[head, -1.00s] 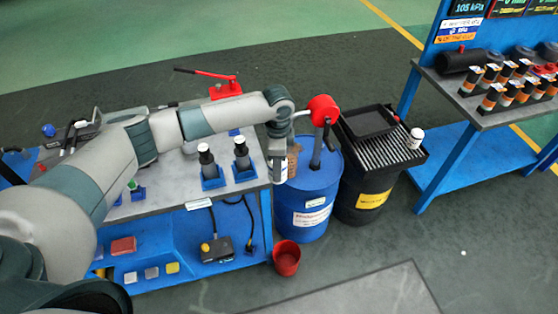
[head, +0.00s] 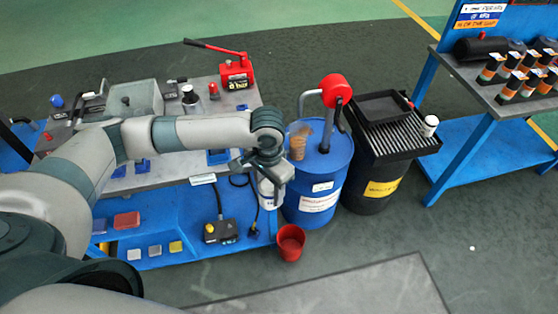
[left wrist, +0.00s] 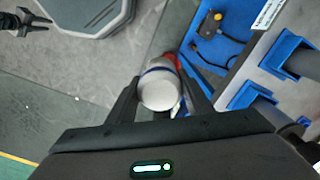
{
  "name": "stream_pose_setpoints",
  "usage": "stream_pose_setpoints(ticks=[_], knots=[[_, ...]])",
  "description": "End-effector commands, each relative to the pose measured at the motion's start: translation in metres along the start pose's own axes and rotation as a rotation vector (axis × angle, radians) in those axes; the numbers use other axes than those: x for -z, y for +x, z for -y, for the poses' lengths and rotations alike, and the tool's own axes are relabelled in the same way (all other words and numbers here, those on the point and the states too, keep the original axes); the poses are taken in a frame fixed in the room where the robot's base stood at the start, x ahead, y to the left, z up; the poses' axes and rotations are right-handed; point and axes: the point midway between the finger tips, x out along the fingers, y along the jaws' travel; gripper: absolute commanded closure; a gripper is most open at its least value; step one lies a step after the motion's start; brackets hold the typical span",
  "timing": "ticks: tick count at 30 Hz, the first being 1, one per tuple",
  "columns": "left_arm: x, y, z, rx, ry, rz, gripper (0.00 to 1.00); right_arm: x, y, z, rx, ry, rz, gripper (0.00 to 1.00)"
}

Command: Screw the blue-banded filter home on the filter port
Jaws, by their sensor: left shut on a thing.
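My left gripper (head: 268,172) is shut on the blue-banded filter (head: 271,194), a white cylinder. It holds the filter in the air past the bench's right end, in front of the blue drum. In the left wrist view the filter (left wrist: 160,88) sits between the two dark fingers (left wrist: 160,100), its pale round end toward the camera and a blue band at its rim. My right gripper (left wrist: 30,22) shows small at that view's upper left, its fingers apart and empty. I cannot pick out the filter port; my left arm hides part of the bench.
The bench (head: 215,92) carries a red hand pump (head: 236,72) and a clear box (head: 133,98). A blue drum (head: 330,178) with a red-headed pump, a black bin (head: 372,192) and a red bucket (head: 290,243) stand to its right.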

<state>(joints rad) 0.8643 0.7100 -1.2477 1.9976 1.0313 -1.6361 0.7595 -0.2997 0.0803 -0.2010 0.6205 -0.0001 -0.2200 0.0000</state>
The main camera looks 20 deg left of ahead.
Motion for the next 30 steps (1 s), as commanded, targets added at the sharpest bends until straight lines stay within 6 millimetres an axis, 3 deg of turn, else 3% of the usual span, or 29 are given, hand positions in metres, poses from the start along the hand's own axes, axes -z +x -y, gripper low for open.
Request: stream_pose_setpoints(ticks=[6, 12, 30], knots=[[-0.045, 0.006, -0.014, -0.003, -0.255, -0.004, 0.79, -0.002, 0.016, -0.002, -0.002, 0.0, 0.0, 0.69], [-0.067, 0.005, -0.021, -0.006, -0.392, -0.007, 0.79, -0.002, 0.021, -0.001, -0.002, 0.0, 0.001, 0.69], [-0.071, 0.003, -0.023, -0.007, -0.426, -0.007, 0.79, -0.002, 0.022, -0.001, -0.001, 0.001, 0.001, 0.69]])
